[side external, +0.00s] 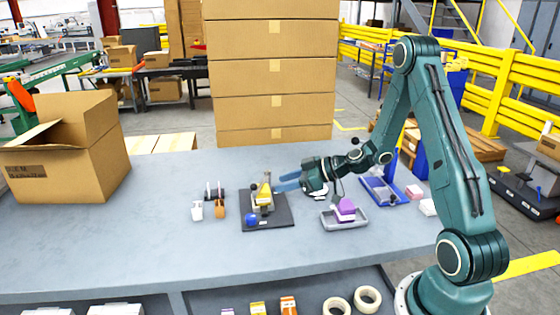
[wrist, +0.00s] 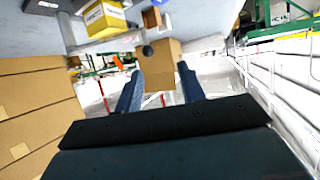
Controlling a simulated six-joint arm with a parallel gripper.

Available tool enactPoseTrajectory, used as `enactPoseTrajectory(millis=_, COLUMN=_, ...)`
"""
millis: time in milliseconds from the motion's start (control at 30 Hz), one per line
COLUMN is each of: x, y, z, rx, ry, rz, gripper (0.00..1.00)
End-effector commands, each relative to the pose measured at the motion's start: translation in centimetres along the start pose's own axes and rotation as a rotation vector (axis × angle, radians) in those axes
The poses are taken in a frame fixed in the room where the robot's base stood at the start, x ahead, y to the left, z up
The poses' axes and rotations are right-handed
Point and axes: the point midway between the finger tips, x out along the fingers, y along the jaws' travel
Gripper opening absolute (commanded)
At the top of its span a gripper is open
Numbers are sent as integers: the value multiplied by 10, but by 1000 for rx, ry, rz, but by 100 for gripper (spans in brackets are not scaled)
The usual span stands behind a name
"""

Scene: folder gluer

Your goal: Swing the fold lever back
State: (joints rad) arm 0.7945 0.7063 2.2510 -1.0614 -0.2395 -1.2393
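The folder gluer is a dark base plate (side external: 282,222) on the grey table, with a yellow carton (side external: 264,194) in its middle and a blue part (side external: 251,219) at its front left corner. A thin pale upright piece (side external: 267,177) rises behind the carton; I cannot tell for sure whether it is the fold lever. My gripper (side external: 280,182) is right of it, level, with blue fingers pointing left, apart and empty. In the wrist view the open fingers (wrist: 160,88) show nothing held between them. The yellow carton (wrist: 104,18) is at the top there, beyond the fingertips.
A grey tray (side external: 345,226) with a purple block (side external: 345,208) stands right of the base plate. A blue tray (side external: 384,191) lies farther right. Small white and orange items (side external: 219,208) stand left. A large open cardboard box (side external: 75,150) is at the far left. The front table is clear.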

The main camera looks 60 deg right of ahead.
Motion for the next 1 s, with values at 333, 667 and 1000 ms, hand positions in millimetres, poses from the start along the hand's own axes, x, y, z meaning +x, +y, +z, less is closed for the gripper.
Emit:
enactPoseTrajectory(millis=333, x=-1, y=18, z=14, rx=18, ry=45, rz=53, gripper=39)
enactPoseTrajectory(millis=667, x=9, y=18, z=14, rx=19, ry=43, rz=50, gripper=39)
enactPoseTrajectory(millis=1000, x=49, y=19, z=12, rx=16, ry=44, rz=48, gripper=39)
